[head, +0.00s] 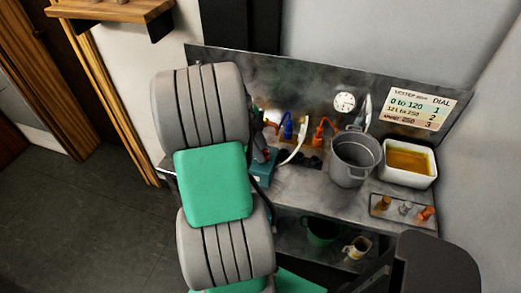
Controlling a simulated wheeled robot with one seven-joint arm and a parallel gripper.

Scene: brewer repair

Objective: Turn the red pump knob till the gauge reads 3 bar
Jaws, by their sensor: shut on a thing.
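The round white pressure gauge (345,102) is on the back panel above the counter. Its needle is too small to read. A teal box (263,168), perhaps the pump, stands on the counter just right of my arm. A dark part with a reddish patch (261,149) shows above it, partly covered by my arm. I cannot tell whether this patch is the red knob. My large grey and green arm links fill the middle left and hide my gripper and its fingertips, so its contact cannot be seen.
Blue (287,126) and orange (321,131) handles stand near a white hose. A grey bucket (355,158), a white tub of amber liquid (407,162) and a tray of small parts (380,209) are to the right. A dial chart (420,108) hangs behind. A mug (357,247) sits below.

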